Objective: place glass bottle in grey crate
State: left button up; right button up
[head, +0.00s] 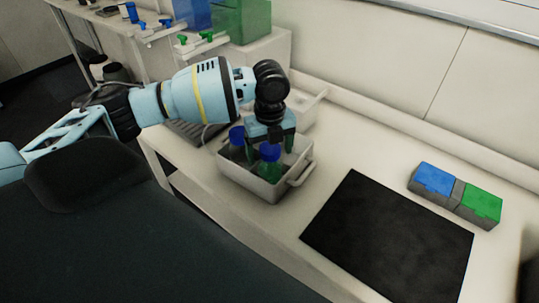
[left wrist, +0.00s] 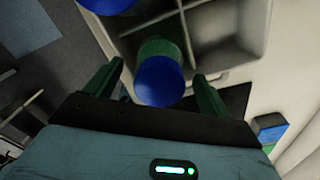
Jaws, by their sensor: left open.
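The grey crate (head: 251,184) stands on the bench, with a handle at its right end and divided compartments inside. A green glass bottle with a blue cap (head: 269,170) stands in the crate's near part; its body and cap also show in the left wrist view (left wrist: 161,82). A second blue-capped bottle (head: 237,141) is in the crate's left part, and its cap shows at the top of the left wrist view (left wrist: 108,3). My left gripper (head: 271,146) is open above the crate, its fingers on either side of the green bottle's cap with gaps. My right gripper is out of view.
A black mat (head: 390,237) lies right of the crate, with a blue and green box (head: 456,193) behind it. A pale tray (head: 305,108) is behind the crate. Blue and green containers (head: 243,20) stand at the back left. Empty compartments (left wrist: 225,25) show in the crate.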

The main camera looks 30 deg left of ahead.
pick_arm(q)
notch_tip(320, 180, up, 10)
jog(key=shift+f, duration=0.2)
